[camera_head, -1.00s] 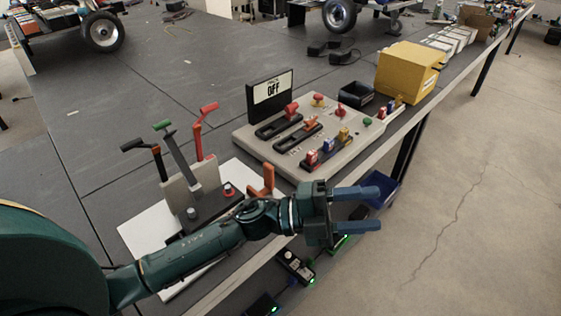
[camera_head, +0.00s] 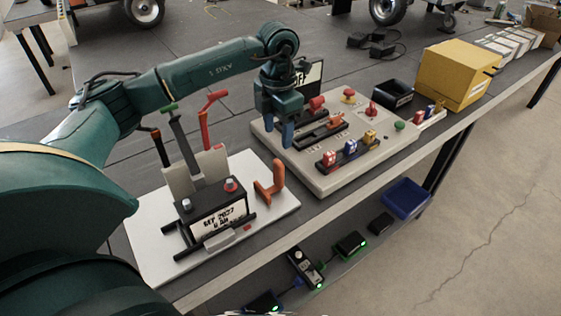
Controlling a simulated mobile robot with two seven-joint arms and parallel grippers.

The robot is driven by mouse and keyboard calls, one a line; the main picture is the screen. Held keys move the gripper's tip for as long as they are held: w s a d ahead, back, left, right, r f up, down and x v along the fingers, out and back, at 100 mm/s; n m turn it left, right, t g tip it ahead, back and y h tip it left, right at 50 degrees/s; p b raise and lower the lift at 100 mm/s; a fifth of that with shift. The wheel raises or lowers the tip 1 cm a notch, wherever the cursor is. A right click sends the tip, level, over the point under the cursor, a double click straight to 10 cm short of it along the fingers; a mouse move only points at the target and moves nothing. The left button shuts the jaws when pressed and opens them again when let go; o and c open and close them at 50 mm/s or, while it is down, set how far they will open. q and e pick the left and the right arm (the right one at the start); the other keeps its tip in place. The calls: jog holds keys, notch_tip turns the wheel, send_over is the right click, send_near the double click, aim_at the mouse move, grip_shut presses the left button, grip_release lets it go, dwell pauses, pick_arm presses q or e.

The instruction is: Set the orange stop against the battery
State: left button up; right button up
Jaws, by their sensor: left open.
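The orange stop (camera_head: 272,184) is an upright bracket on the white board (camera_head: 145,250). It stands just right of the battery, seemingly with a small gap. The battery (camera_head: 219,214) is a black block with a white date label on its front and a red and a grey terminal on top. My left gripper (camera_head: 279,130) is open and empty, with blue fingers pointing down. It hangs behind the stop, at the left edge of the grey control panel, and hides part of it. My right gripper is out of view.
Black, green (camera_head: 169,106) and red (camera_head: 216,96) levers stand behind the battery. A yellow box (camera_head: 455,75) and black bin (camera_head: 387,93) stand farther right. A blue bin (camera_head: 405,198) is on the lower shelf.

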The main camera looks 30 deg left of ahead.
aim_at(278, 162)
pick_arm(q)
notch_tip(278, 162, down, 11)
jog(key=shift+r+p, duration=0.15)
jog(key=shift+p, duration=0.3)
jog(key=shift+c, duration=0.5)
grip_shut()
